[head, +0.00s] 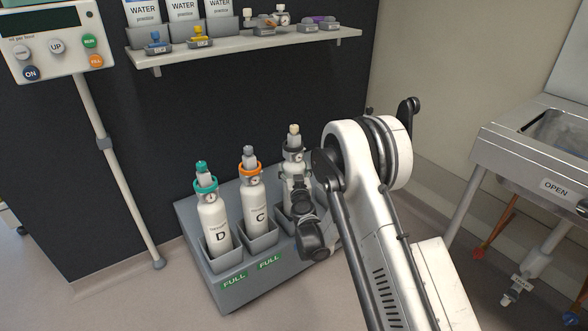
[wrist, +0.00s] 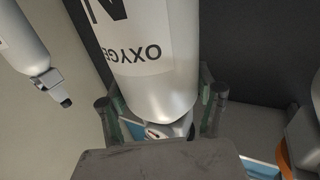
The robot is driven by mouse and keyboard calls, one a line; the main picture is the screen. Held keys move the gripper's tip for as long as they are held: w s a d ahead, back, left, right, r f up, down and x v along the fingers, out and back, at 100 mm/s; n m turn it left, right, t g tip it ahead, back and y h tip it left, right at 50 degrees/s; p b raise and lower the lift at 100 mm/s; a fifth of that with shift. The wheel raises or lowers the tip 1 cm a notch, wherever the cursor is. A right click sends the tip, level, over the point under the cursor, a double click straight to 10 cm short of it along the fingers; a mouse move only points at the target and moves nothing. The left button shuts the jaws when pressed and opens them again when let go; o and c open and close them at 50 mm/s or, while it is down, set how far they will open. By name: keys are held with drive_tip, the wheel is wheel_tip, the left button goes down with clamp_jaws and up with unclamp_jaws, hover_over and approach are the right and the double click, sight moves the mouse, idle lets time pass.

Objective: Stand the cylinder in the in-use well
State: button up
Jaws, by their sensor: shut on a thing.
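The grey rack (head: 215,283) stands on the floor with cylinders in a row. A white cylinder (head: 293,166) with a dark collar and pale valve top stands upright at the rack's right part, partly behind my arm. Its body fills the top of the wrist view (wrist: 160,75), with inverted "OXYGEN" lettering. My gripper (head: 301,186) is shut on it, with one finger on each side near its shoulder in the wrist view (wrist: 163,104). My arm hides its base and any label in front, so I cannot tell whether it rests on a well floor.
A pole (head: 118,180) stands left, a steel sink (head: 520,150) right. A shelf (head: 250,45) hangs above.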

drive_tip(key=shift+f, duration=1)
idle(1.7)
drive_tip(key=o, duration=1.9)
drive_tip(key=shift+c, duration=0.2)
drive_tip(key=o, duration=0.4)
drive_tip(key=shift+s, duration=0.1)
drive_tip(key=shift+s+d+r, duration=0.15)
drive_tip(key=shift+s+d, duration=0.1)
drive_tip(key=shift+s, duration=0.95)
drive_tip(key=shift+s+d+r, duration=0.1)
drive_tip(key=shift+s+d, duration=0.15)
drive_tip(key=shift+s, duration=0.95)
drive_tip(key=shift+s+d+r, duration=0.15)
drive_tip(key=shift+s+d, duration=0.1)
drive_tip(key=shift+s, duration=0.95)
drive_tip(key=shift+r, duration=0.1)
